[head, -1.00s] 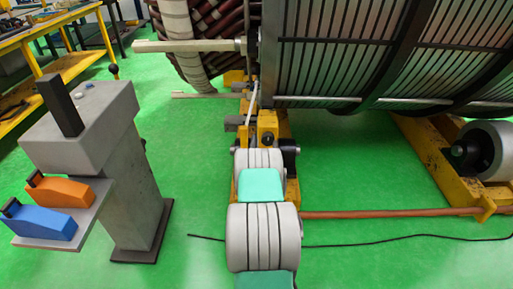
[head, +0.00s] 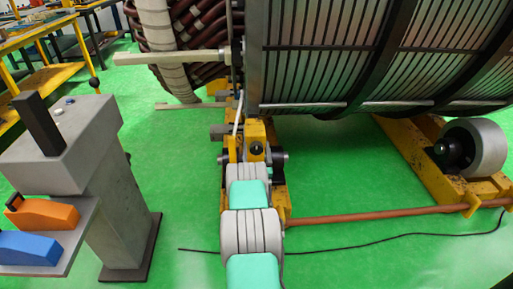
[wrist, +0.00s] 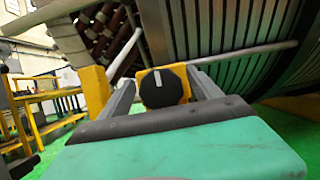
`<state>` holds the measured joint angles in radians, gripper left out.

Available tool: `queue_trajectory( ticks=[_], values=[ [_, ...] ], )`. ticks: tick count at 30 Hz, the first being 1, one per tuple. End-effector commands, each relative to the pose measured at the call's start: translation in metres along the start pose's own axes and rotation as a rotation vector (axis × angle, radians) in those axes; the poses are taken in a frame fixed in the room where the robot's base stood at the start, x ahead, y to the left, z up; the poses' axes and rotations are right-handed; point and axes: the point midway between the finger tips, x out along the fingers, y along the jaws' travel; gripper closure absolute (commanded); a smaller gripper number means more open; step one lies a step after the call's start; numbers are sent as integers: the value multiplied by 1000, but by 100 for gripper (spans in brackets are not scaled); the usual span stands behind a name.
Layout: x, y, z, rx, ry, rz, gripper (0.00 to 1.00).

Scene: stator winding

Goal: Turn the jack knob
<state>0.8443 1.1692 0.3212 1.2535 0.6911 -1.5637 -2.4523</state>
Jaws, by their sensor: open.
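The jack knob is a black round knob (wrist: 163,90) with a pale pointer mark, on a yellow block. It sits near the middle of the wrist view. My gripper (wrist: 164,82) is open, with one grey finger left of the knob and one right of it. The knob shows between the fingers; whether they touch it or how far ahead it lies, I cannot tell. In the head view the dark knob (head: 256,148) shows on the yellow jack (head: 257,130), just beyond my arm, and my gripper's fingers are hidden there.
The large ribbed stator (head: 380,60) hangs over the jack. A yellow roller stand (head: 430,150) with a grey roller (head: 485,148) is at right. A grey pedestal (head: 125,220) with orange and blue tools stands at left. A cable (head: 350,246) and brown bar (head: 380,216) cross the floor.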

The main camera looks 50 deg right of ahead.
Motion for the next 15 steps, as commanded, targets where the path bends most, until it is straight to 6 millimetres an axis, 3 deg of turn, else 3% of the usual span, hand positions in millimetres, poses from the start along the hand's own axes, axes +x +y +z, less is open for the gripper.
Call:
queue_trajectory(
  ticks=[7,15],
  values=[
    [0,-1,0,-1,0,-1,28],
    [0,-1,0,0,-1,-1,50]
  ],
)
